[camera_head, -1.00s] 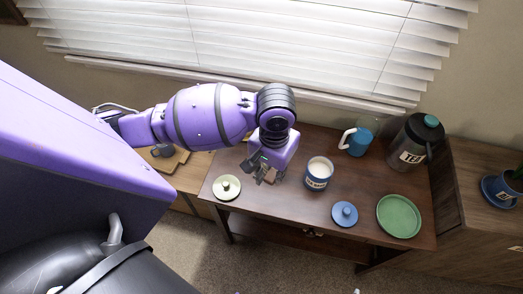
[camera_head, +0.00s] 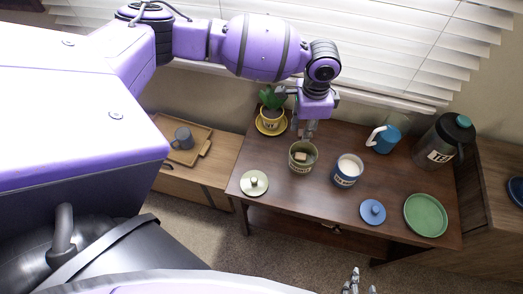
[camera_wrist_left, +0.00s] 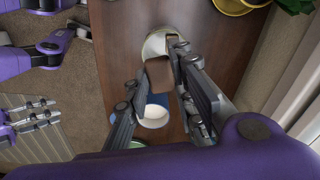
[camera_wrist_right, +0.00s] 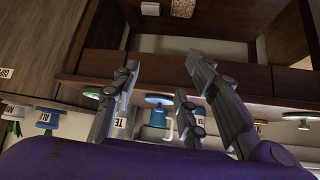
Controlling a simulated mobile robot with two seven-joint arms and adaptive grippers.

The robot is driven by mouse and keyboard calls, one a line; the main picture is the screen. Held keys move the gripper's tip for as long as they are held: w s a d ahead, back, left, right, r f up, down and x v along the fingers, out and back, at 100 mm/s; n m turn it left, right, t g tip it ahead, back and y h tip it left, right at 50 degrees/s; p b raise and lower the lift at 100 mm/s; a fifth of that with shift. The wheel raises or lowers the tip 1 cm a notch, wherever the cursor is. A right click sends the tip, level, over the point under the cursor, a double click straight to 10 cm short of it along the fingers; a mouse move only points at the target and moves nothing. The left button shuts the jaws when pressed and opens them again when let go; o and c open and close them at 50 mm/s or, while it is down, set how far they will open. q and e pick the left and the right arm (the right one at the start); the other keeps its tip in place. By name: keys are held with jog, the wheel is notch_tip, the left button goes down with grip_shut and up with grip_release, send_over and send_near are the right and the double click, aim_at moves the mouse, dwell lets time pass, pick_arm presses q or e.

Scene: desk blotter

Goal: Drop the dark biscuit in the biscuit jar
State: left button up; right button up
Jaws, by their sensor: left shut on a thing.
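My left gripper (camera_head: 308,130) hangs over the back of the desk, shut on the dark biscuit. In the left wrist view the dark biscuit (camera_wrist_left: 158,75) shows as a brown square between the fingers. The olive biscuit jar (camera_head: 303,158) stands open just in front of the gripper in the head view, with something light brown inside; its label is too small to read surely. The jar's pale rim (camera_wrist_left: 154,44) shows partly behind the biscuit in the left wrist view. My right gripper (camera_head: 356,284) is low at the bottom edge, open and empty, its fingers (camera_wrist_right: 165,80) apart.
A blue jar (camera_head: 347,172) with white contents stands right of the olive jar. An olive lid (camera_head: 254,183), blue lid (camera_head: 373,211) and green plate (camera_head: 425,215) lie forward.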

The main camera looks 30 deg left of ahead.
pick_arm(q)
notch_tip(320, 180, down, 6)
jog(key=b, duration=0.2)
jog(key=shift+r+b, duration=0.1)
jog(key=shift+b, duration=0.3)
jog(key=o, duration=0.8)
jog(key=shift+o, duration=0.3)
pick_arm(e)
jog(key=f, duration=0.1)
jog(key=s+f, duration=0.1)
jog(key=shift+s+d+f, duration=0.15)
jog(key=shift+d+f, duration=0.25)
pick_arm(q)
notch_tip(320, 180, up, 12)
jog(key=shift+r, duration=0.1)
